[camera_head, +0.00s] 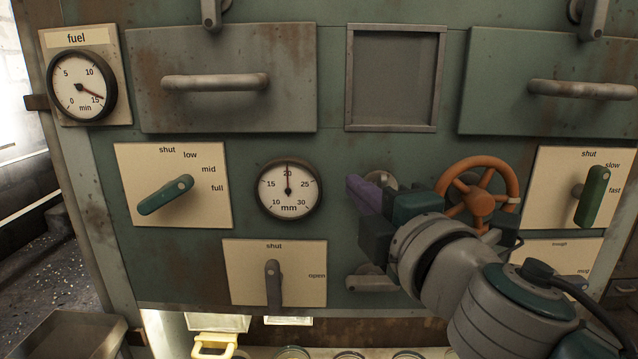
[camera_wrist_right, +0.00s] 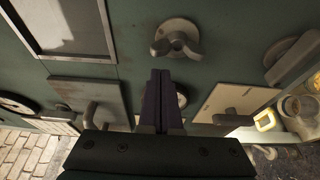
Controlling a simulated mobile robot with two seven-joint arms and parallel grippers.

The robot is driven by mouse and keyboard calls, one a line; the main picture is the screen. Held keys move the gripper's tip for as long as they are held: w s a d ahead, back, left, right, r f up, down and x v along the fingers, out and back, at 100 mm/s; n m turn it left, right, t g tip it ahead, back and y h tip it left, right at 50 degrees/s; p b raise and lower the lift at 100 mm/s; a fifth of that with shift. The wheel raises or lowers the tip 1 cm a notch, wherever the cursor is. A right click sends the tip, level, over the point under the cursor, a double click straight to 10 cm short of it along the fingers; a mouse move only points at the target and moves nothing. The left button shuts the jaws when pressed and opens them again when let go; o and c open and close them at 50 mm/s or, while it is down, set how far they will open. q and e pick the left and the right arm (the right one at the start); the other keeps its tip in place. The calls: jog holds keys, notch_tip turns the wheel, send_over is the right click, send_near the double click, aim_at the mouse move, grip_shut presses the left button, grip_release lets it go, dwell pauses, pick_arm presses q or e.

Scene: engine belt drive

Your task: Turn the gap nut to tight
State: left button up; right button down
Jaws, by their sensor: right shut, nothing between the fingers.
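My right gripper (camera_head: 357,186) is in front of the middle of the green panel, shut and empty, its purple fingers pointing left. It also shows in the right wrist view (camera_wrist_right: 160,78), its two fingers together. A grey winged nut (camera_wrist_right: 176,38) sits on the panel just beyond the fingertips, apart from them. In the head view this nut (camera_head: 379,177) is partly hidden behind the gripper. No label reading tight is legible, and I cannot tell for certain that this is the gap nut. A round mm gauge (camera_head: 288,188) left of the gripper reads about 20. My left gripper is not in view.
An orange handwheel (camera_head: 481,196) is close behind my right arm. A grey handle (camera_head: 372,283) is below the gripper. A partly hidden lower-right plate (camera_head: 560,249) has small labels. Lever plates (camera_head: 130,160) and (camera_head: 240,290) are at left.

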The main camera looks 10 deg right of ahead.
jog(key=shift+s+d, duration=0.25)
jog(key=shift+d, duration=0.65)
jog(key=shift+m+b, duration=0.4)
jog(key=shift+b, duration=0.1)
jog(key=shift+d, duration=0.1)
